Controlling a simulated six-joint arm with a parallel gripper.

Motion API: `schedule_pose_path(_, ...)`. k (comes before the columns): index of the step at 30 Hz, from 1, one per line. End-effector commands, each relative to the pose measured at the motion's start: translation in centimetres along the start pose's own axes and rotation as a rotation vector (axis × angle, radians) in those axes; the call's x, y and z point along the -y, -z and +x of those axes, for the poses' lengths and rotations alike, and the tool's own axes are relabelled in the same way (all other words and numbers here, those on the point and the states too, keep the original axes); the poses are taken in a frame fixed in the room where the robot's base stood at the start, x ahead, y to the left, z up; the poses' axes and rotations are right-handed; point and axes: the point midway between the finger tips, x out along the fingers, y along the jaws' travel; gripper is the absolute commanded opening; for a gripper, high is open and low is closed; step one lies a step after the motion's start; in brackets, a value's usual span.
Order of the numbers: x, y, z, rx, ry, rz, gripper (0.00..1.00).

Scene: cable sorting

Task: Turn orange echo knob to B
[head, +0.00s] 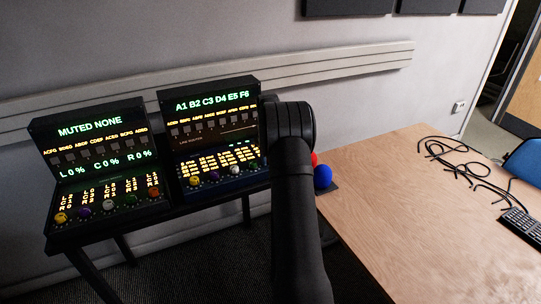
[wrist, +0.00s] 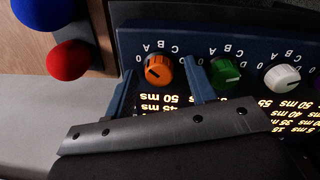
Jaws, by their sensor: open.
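The orange knob (wrist: 158,70) is on a dark blue panel in the wrist view, with inverted letters C, B, A and a 0 around it. A pale mark shows on its face; I cannot tell exactly which letter it points at. My gripper (wrist: 161,66) is open, one finger on each side of the knob; contact is not clear. In the head view my arm hides the right end of the right console (head: 218,182) and that orange knob.
In the wrist view, a green knob (wrist: 225,72) sits just right of the right finger, then a white knob (wrist: 282,79). Red (wrist: 68,60) and blue (wrist: 43,12) balls lie left. The left console (head: 98,150) and wooden table (head: 400,200) show in the head view.

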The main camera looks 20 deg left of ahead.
Motion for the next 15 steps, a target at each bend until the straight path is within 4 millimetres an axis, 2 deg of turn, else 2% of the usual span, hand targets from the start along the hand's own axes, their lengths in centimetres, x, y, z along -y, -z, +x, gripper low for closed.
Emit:
schedule_pose_path(2, 0.00, 0.00, -0.01, 0.000, 0.000, 0.000, 0.51)
schedule_pose_path(9, 0.01, 0.01, -0.03, 0.000, 0.000, 0.000, 0.06)
schedule_pose_path(15, 0.03, 0.02, -0.03, 0.001, 0.000, 0.009, 0.06)
